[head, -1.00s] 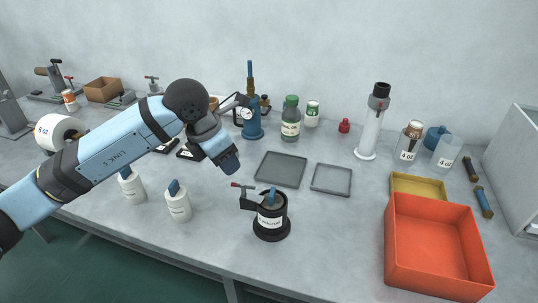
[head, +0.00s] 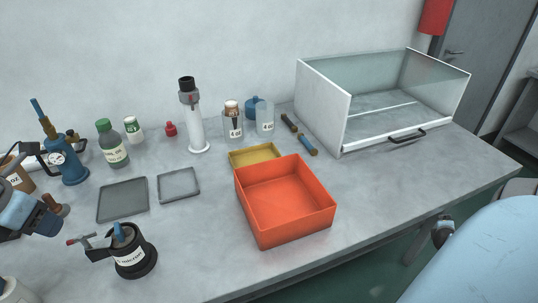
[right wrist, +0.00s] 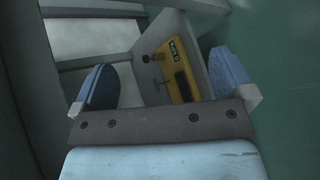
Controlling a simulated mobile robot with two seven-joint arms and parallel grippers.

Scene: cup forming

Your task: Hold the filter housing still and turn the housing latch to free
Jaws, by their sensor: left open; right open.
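A black round housing (head: 130,258) with a white label stands upright on the bench at the lower left of the head view. It looks like the filter housing; its label is too small to read. My right gripper (right wrist: 165,82) is open and empty in the right wrist view, away from the housing.
An orange bin (head: 285,200), a yellow tray (head: 254,154) and two grey trays, one of them here (head: 122,200), lie right of and behind the housing. A tall white cylinder (head: 197,125) stands behind. A yellow device (right wrist: 178,70) shows between my right fingers.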

